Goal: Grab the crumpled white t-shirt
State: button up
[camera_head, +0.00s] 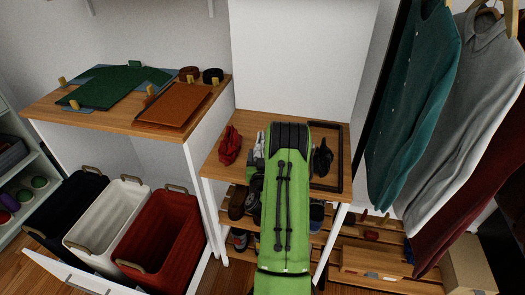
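A crumpled white-grey cloth (259,145), which looks like the white t-shirt, lies on the wooden shelf top (215,167) in the head view. Only its left edge shows; my green arm covers the rest. A crumpled red cloth (230,146) lies to its left, and a crumpled black item (322,158) lies to the right of my arm. My arm reaches forward over the middle of the shelf top. My gripper is hidden behind the arm, so its fingers and any contact with the cloth cannot be seen.
A dark frame (340,160) lies at the shelf's right end. Shoes (237,207) stand on racks below. A higher wooden top (58,110) at left holds a green folded garment (115,87) and a brown board (172,104). Bins, including a red one (160,235), stand lower left. Clothes (415,100) hang at right.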

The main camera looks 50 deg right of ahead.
aim_at(263, 148)
jog(key=c, duration=0.4)
notch_tip(263, 148, up, 10)
jog(key=p, duration=0.8)
jog(key=shift+r, duration=0.15)
